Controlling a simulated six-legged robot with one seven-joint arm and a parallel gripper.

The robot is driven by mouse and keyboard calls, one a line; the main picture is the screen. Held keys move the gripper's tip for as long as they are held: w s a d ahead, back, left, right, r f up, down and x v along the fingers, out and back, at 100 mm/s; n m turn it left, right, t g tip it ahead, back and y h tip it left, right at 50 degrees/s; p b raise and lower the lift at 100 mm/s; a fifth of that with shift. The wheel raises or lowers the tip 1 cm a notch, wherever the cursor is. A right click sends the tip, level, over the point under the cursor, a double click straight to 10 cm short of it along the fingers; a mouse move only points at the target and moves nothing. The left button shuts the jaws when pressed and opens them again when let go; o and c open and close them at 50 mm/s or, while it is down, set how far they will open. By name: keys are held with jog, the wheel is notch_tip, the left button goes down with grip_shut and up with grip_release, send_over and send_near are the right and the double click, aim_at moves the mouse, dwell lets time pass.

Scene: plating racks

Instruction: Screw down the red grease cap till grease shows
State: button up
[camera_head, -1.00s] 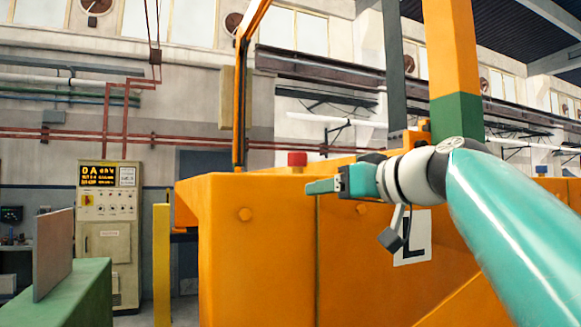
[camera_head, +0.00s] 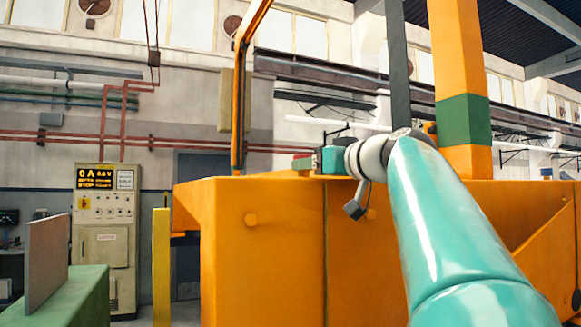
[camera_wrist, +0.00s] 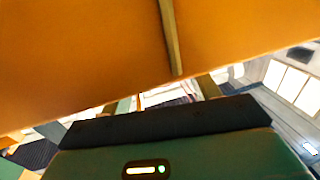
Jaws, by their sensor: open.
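The red grease cap (camera_head: 302,156) shows as a small red patch on the top edge of the orange housing (camera_head: 262,250) in the head view. No grease is visible. In the wrist view, my green gripper body with its dark edge fills the bottom, below an orange surface (camera_wrist: 80,50); the cap does not show there.
An orange post with a green band (camera_head: 463,120) rises behind my arm on the right. A thin orange upright (camera_head: 239,110) stands behind the housing. A control cabinet (camera_head: 104,240) and a yellow post (camera_head: 161,265) stand left. A green block with a grey panel (camera_head: 47,262) is at lower left.

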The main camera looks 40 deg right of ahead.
jog(key=shift+w, duration=1.05)
jog(key=shift+s, duration=0.15)
jog(key=shift+c, duration=0.7)
jog(key=c, duration=0.8)
jog(key=shift+c, duration=0.2)
jog(key=shift+m+h, duration=0.4)
jog(key=shift+h, duration=0.2)
jog(key=shift+w+a+f+m+g+h, duration=0.15)
jog(key=shift+m+g+h, duration=0.3)
jog(key=shift+m+h, duration=0.5)
jog(key=shift+w+a+f+m+g+h, duration=0.1)
jog(key=shift+m+g+h, duration=0.4)
jog(key=shift+h, duration=0.75)
jog(key=shift+w+a+m+g+h, duration=0.15)
jog(key=shift+m+g+h, duration=0.5)
jog(key=shift+m+h, duration=0.3)
jog(key=shift+w+a+m+g+h, duration=0.15)
jog(key=shift+m+g+h, duration=0.5)
jog(key=shift+h, duration=0.5)
jog(key=shift+m+g+h, duration=0.35)
jog(key=shift+m+h, duration=0.1)
jog(key=shift+h, duration=0.05)
jog(key=shift+a+r, duration=0.1)
